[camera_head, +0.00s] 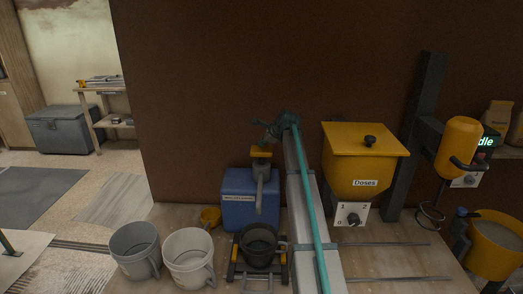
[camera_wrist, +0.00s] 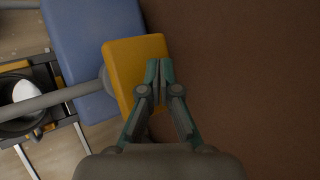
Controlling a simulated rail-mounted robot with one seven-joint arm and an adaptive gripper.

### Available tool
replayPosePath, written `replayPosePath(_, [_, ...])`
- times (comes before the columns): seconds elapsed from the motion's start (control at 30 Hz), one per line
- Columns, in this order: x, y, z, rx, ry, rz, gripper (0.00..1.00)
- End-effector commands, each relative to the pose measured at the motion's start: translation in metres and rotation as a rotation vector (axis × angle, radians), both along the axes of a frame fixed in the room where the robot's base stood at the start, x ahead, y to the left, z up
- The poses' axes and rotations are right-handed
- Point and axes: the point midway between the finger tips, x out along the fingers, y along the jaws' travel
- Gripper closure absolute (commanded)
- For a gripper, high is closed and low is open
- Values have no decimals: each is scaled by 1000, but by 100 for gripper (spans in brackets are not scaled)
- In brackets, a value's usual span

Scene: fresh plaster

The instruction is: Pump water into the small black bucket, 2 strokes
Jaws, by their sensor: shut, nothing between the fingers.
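The small black bucket (camera_head: 259,246) stands upright on a dark frame on the bench, below the pump's grey spout (camera_head: 260,190). It shows at the left of the wrist view (camera_wrist: 14,127), with a pale patch inside that I cannot identify. The pump is a blue labelled container (camera_head: 240,212) with a yellow pad (camera_head: 261,152) on top. My gripper (camera_head: 264,136) is shut and empty, just above the pad. In the wrist view, my fingertips (camera_wrist: 158,68) overlap the right part of the yellow pad (camera_wrist: 125,62); I cannot tell whether they touch it.
A grey bucket (camera_head: 134,248), a white bucket (camera_head: 188,258) and a small yellow cup (camera_head: 210,217) stand left of the pump. A yellow hopper labelled Doses (camera_head: 362,160) is to the right. A mixer (camera_head: 459,146) and yellow bucket (camera_head: 494,248) stand at far right. A brown wall is behind.

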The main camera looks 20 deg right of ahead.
Motion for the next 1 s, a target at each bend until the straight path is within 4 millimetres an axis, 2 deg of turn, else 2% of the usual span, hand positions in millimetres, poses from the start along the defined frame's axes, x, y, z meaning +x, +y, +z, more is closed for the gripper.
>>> replayPosePath(1.0, [0,0,-11,0,0,0,100])
